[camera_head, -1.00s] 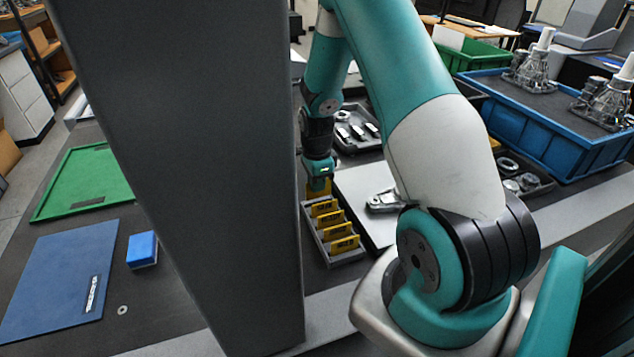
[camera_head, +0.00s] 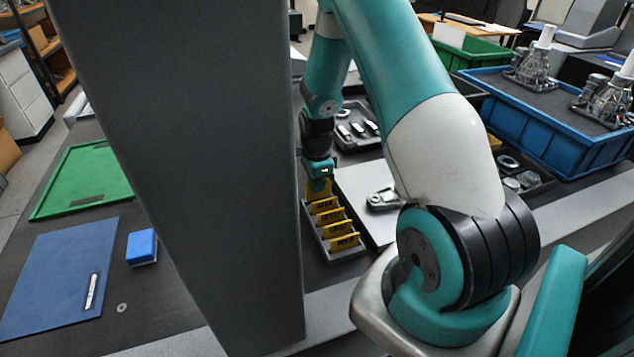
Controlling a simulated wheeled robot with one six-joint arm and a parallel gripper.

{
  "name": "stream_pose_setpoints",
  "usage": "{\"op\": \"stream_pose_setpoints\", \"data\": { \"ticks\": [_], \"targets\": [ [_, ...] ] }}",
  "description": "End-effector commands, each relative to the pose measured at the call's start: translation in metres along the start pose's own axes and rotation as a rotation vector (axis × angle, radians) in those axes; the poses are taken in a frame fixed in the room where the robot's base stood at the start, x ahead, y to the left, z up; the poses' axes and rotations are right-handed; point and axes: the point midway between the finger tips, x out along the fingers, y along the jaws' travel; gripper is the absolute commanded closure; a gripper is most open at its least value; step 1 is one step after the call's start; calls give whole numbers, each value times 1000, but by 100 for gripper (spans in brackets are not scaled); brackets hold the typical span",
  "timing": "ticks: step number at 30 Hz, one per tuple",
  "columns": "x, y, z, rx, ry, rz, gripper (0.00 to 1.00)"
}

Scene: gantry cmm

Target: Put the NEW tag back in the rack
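A small grey rack (camera_head: 349,253) stands on the bench right of the dark column, with several yellow tags (camera_head: 341,242) upright in its slots. The tags carry dark lettering too small to read surely. My gripper (camera_head: 319,180) points down at the rack's far end. Another yellow tag (camera_head: 319,190) shows directly below it, at the farthest slot. I cannot tell which tag is NEW. The fingers are too small and dark to show whether they are closed on that tag or apart from it. The tag's lower edge is hidden by the rack.
The column hides the bench left of the rack. A light plate with a metal part (camera_head: 384,199) lies close on the right. A tray of parts (camera_head: 357,128) is behind. A blue mat (camera_head: 50,275), blue block (camera_head: 142,247) and green mat (camera_head: 85,182) lie left.

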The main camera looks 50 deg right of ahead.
Motion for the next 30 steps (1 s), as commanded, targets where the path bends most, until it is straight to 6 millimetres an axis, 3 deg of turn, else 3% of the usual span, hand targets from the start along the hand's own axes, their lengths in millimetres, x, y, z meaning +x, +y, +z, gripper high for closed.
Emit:
{"op": "stream_pose_setpoints", "data": {
  "ticks": [30],
  "targets": [
    [14,0,0,0,0,0,100]
  ]
}}
